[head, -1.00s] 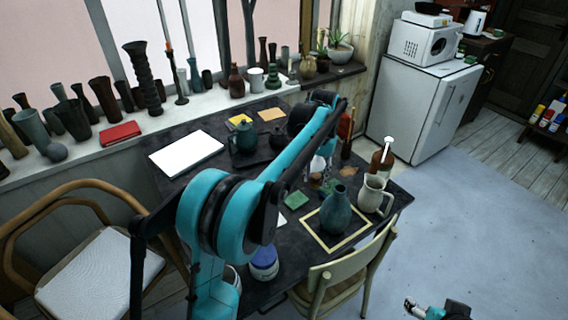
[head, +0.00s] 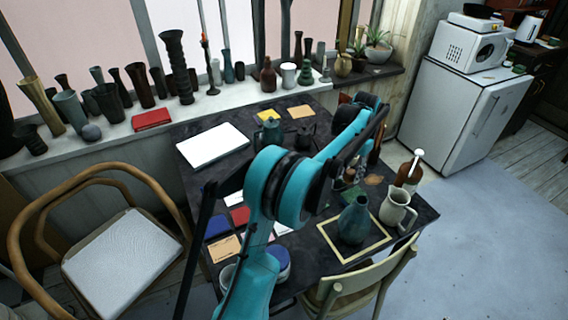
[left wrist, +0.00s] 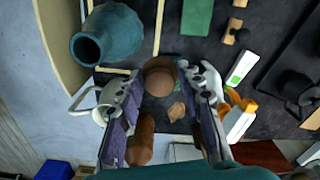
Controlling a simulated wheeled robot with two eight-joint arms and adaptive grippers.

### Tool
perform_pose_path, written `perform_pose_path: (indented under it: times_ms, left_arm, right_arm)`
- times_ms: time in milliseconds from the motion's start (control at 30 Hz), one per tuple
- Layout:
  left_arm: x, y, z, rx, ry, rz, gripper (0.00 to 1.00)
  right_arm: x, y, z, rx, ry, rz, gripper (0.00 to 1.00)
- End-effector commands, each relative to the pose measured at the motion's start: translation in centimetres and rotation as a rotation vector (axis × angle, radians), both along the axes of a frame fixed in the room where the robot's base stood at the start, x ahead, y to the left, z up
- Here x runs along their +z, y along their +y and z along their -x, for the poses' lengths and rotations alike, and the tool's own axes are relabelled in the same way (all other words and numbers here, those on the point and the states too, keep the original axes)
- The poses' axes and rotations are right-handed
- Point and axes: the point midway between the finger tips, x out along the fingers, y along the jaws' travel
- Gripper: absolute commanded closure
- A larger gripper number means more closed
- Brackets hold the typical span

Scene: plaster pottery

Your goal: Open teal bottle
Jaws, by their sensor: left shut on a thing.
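The teal bottle (head: 354,224) stands upright inside a pale square outline on the dark table. In the left wrist view the teal bottle (left wrist: 112,32) is at the upper left, with its dark, open mouth showing. My left gripper (left wrist: 165,88) is shut on a brown cork-like stopper (left wrist: 158,76), held between its fingertips and apart from the bottle. In the head view this gripper (head: 350,173) is partly hidden by my arm, behind and above the teal bottle. My right gripper is not in view.
A cream jug (head: 398,208) stands close right of the teal bottle, with a brown pump bottle (head: 408,174) behind it. A chair (head: 362,284) is at the table's front edge. A white tablet-like slab (head: 212,146) lies at the back left.

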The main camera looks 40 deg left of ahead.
Motion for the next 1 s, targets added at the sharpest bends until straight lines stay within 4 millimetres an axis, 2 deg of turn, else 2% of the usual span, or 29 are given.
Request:
perform_pose_path:
  times_ms: [167, 333, 400, 500, 667, 1000]
  left_arm:
    - [-1.6, 5.5, -1.1, -0.092, 0.001, 0.000, 0.98]
    - [-4.2, 12.0, -1.5, -0.217, 0.003, 0.002, 0.98]
    - [-5.2, 14.1, -1.4, -0.262, 0.003, 0.002, 0.98]
    - [-6.2, 16.1, -1.2, -0.306, 0.003, 0.003, 0.98]
    - [-7.7, 18.2, -0.8, -0.333, 0.003, 0.003, 0.98]
    - [-12.5, 25.8, 0.4, -0.334, 0.003, 0.003, 0.98]
  right_arm:
    - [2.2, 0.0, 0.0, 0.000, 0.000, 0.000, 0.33]
    - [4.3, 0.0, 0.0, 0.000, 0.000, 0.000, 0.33]
    - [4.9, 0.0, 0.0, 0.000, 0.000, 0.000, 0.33]
    - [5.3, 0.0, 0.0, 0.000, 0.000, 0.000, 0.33]
    - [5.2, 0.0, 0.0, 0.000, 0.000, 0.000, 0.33]
    - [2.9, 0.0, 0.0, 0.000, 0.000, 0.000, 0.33]
